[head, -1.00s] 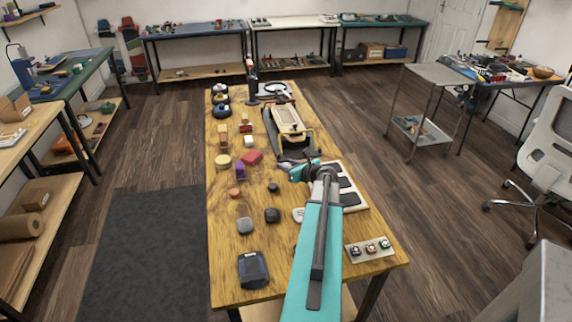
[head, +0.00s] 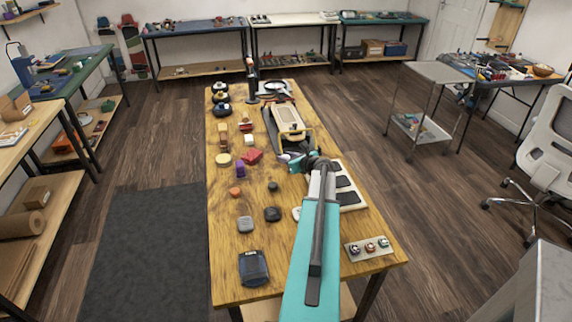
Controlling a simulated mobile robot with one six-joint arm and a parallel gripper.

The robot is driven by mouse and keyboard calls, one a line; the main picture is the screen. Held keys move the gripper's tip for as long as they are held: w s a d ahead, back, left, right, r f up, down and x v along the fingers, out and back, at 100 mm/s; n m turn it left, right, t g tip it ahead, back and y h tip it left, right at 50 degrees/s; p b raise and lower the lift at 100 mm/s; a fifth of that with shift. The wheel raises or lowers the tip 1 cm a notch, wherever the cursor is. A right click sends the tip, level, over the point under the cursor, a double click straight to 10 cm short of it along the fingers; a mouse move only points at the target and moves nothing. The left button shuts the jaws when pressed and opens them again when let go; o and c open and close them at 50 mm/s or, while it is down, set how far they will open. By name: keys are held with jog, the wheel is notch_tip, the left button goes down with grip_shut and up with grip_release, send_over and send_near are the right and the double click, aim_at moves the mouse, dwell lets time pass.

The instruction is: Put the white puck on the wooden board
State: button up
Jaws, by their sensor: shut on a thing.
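My gripper (head: 288,158) is at the near end of a long pale wooden board (head: 307,133), which lies in a dark holder on the wooden table. The gripper is shut on a small pale thing (head: 284,157), apparently the white puck, mostly hidden by the jaws. I cannot tell whether it touches the board or hangs above it. Another whitish rounded thing (head: 296,213) shows on the table, partly covered by my arm.
A panel with dark pads (head: 350,199) lies right of my arm. A red block (head: 252,157), purple block (head: 240,171), cream disc (head: 223,159) and white block (head: 249,139) stand left of the gripper. The table's front left is mostly clear around a dark box (head: 253,268).

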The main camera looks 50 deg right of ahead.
jog(key=shift+f+p, duration=0.45)
jog(key=shift+f, duration=1.25)
jog(key=shift+f, duration=0.2)
jog(key=o, duration=1)
jog(key=shift+r, duration=0.15)
jog(key=shift+r, duration=0.15)
jog(key=shift+s+a+r, duration=0.1)
jog(key=shift+s+a, duration=0.1)
jog(key=shift+s, duration=0.35)
jog(key=shift+b+v, duration=1.2)
jog(key=shift+v, duration=4.25)
